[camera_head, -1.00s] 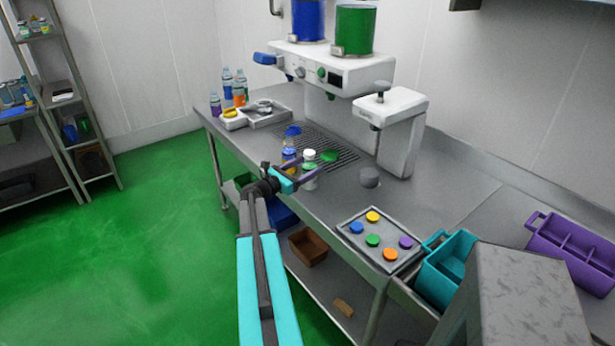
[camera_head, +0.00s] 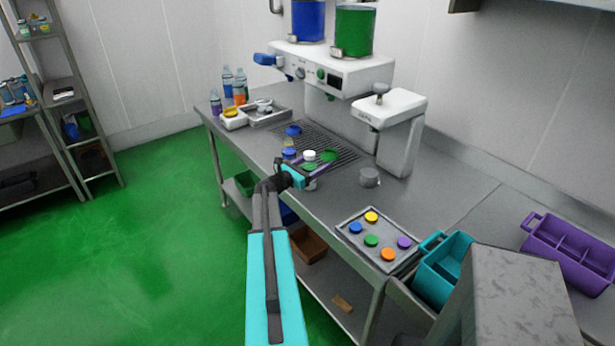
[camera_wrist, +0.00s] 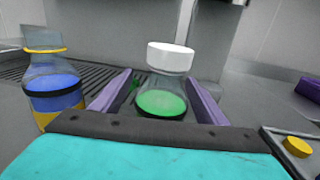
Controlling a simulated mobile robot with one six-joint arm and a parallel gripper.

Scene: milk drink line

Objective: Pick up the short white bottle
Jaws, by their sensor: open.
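The short white bottle is a clear bottle with a white cap (camera_wrist: 171,57) and a green band; in the wrist view it stands upright between the two purple fingers of my gripper (camera_wrist: 155,100). The fingers are apart, with visible space on both sides of the bottle. In the head view its white cap (camera_head: 310,155) shows at my gripper (camera_head: 312,167), above the front part of the steel counter. Most of the bottle's body is hidden there by the gripper.
A bottle with a blue and yellow band (camera_wrist: 55,90) stands close left of my gripper. A drip grate (camera_head: 335,148) lies behind. A grey cylinder (camera_head: 370,177) stands to the right, and a tray of coloured caps (camera_head: 357,243) sits at the front right.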

